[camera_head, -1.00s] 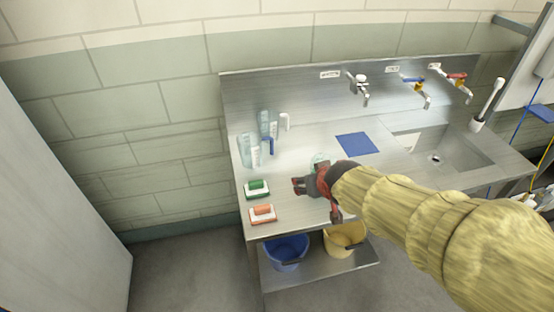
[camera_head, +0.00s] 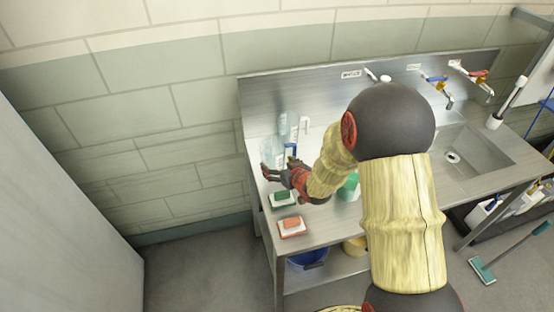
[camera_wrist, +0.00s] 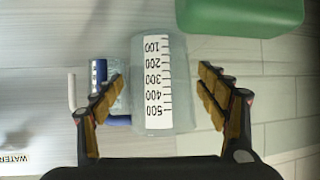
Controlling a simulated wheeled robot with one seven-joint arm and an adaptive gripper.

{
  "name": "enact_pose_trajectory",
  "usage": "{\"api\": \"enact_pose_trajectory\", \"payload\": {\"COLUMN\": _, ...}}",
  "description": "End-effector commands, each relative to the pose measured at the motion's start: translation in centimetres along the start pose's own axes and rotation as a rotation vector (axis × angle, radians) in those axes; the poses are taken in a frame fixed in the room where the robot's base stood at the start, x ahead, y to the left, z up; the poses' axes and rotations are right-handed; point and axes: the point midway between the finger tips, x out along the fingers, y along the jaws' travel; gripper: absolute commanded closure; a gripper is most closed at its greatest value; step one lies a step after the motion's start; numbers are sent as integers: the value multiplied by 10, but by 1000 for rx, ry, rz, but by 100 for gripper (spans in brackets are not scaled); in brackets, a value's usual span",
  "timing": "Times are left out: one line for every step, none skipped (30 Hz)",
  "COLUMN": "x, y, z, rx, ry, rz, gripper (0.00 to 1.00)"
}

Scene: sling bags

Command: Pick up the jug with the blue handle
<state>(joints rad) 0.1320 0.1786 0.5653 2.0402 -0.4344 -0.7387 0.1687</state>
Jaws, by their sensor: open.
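The clear jug with the blue handle (camera_head: 268,151) stands at the left end of the steel counter. In the wrist view this jug (camera_wrist: 160,75), with a printed scale, appears upside down between my fingers. Its blue handle (camera_head: 290,151) is partly hidden behind a finger in the wrist view (camera_wrist: 119,121). My gripper (camera_head: 273,170) is open, low at the jug's near right side; it also shows in the wrist view (camera_wrist: 163,86). I see no clear contact between the fingers and the jug.
A second clear jug with a white handle (camera_head: 304,125) stands just behind. A green object (camera_head: 350,187) is partly hidden by my arm. The sink (camera_head: 470,150) is at right.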

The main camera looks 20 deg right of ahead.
Motion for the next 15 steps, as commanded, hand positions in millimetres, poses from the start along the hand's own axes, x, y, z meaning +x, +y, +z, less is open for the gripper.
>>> {"api": "enact_pose_trajectory", "payload": {"x": 9, "y": 0, "z": 2, "rx": 0, "ry": -1, "rz": -1, "gripper": 26}}
{"api": "enact_pose_trajectory", "payload": {"x": 14, "y": 0, "z": 2, "rx": 0, "ry": -1, "rz": -1, "gripper": 26}}
{"api": "enact_pose_trajectory", "payload": {"x": 20, "y": 1, "z": 1, "rx": 0, "ry": 0, "rz": -1, "gripper": 26}}
{"api": "enact_pose_trajectory", "payload": {"x": 24, "y": 1, "z": 1, "rx": 0, "ry": 0, "rz": -1, "gripper": 26}}
{"api": "enact_pose_trajectory", "payload": {"x": 28, "y": 0, "z": 1, "rx": 0, "ry": -1, "rz": -1, "gripper": 26}}
{"api": "enact_pose_trajectory", "payload": {"x": 33, "y": 0, "z": 1, "rx": 0, "ry": -1, "rz": -1, "gripper": 26}}
{"api": "enact_pose_trajectory", "payload": {"x": 36, "y": 1, "z": 1, "rx": 0, "ry": -2, "rz": -1, "gripper": 26}}
{"api": "enact_pose_trajectory", "payload": {"x": 38, "y": 1, "z": 1, "rx": 0, "ry": -2, "rz": -1, "gripper": 26}}
{"api": "enact_pose_trajectory", "payload": {"x": 40, "y": 1, "z": 0, "rx": 0, "ry": -2, "rz": 0, "gripper": 26}}
{"api": "enact_pose_trajectory", "payload": {"x": 41, "y": 1, "z": 0, "rx": 0, "ry": -1, "rz": 0, "gripper": 26}}
{"api": "enact_pose_trajectory", "payload": {"x": 42, "y": 1, "z": 0, "rx": 0, "ry": -1, "rz": 0, "gripper": 26}}
{"api": "enact_pose_trajectory", "payload": {"x": 42, "y": 1, "z": -1, "rx": 0, "ry": -1, "rz": 0, "gripper": 26}}
{"api": "enact_pose_trajectory", "payload": {"x": 42, "y": 1, "z": -1, "rx": 0, "ry": -1, "rz": 0, "gripper": 26}}
{"api": "enact_pose_trajectory", "payload": {"x": 42, "y": 1, "z": -1, "rx": 0, "ry": -1, "rz": 0, "gripper": 26}}
{"api": "enact_pose_trajectory", "payload": {"x": 42, "y": 1, "z": -1, "rx": 0, "ry": -1, "rz": 0, "gripper": 26}}
